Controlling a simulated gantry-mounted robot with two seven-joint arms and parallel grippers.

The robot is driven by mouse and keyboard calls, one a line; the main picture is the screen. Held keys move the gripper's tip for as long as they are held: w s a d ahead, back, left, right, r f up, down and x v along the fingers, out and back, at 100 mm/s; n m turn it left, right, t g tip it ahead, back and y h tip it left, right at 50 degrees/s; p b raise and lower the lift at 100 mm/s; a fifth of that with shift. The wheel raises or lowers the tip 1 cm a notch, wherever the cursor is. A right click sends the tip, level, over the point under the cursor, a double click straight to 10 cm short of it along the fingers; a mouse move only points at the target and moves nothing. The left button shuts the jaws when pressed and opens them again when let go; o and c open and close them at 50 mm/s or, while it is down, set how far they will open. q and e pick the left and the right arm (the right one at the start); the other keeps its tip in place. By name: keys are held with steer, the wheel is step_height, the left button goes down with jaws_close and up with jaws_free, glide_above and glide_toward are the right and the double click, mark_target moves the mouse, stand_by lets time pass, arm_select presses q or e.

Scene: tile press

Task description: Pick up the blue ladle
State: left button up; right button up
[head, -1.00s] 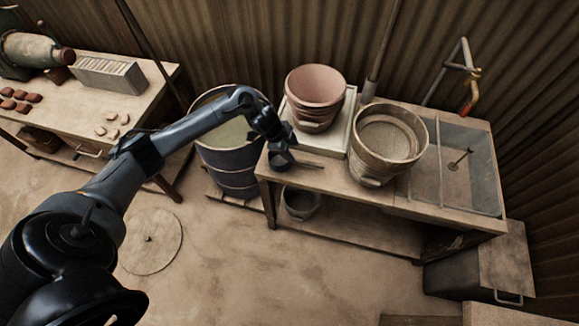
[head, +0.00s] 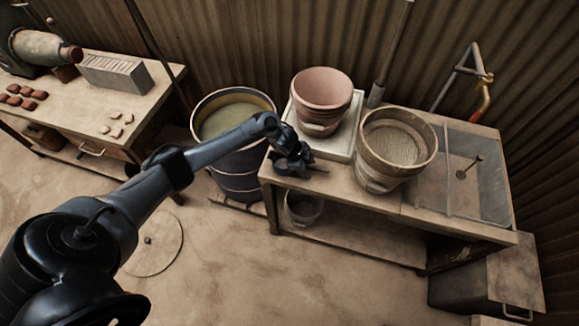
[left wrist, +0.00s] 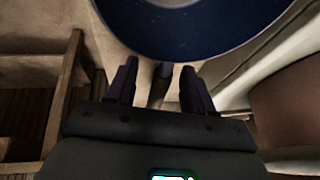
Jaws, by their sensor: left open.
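The blue ladle (head: 281,169) lies on the near left corner of the wooden bench, its short handle pointing right. In the left wrist view its round blue bowl (left wrist: 165,42) fills the top, cut off by the edge. Its handle (left wrist: 160,86) runs down between the two fingers. My left gripper (left wrist: 160,90) is open, with a dark finger on each side of the handle. In the head view the left gripper (head: 299,166) is right over the ladle and partly hides it. I cannot tell whether a finger touches the handle. My right gripper is out of view.
A blue barrel (head: 240,182) stands left of the bench (head: 345,187). Stacked terracotta pots (head: 321,92) on a white slab (head: 345,147) stand close behind the ladle. A sieve bucket (head: 372,178) stands to the right. A small bucket (head: 303,205) sits on the lower shelf.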

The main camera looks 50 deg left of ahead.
arm_select(q)
jaws_close()
stand_by(0.3)
steer(key=shift+r, duration=0.1)
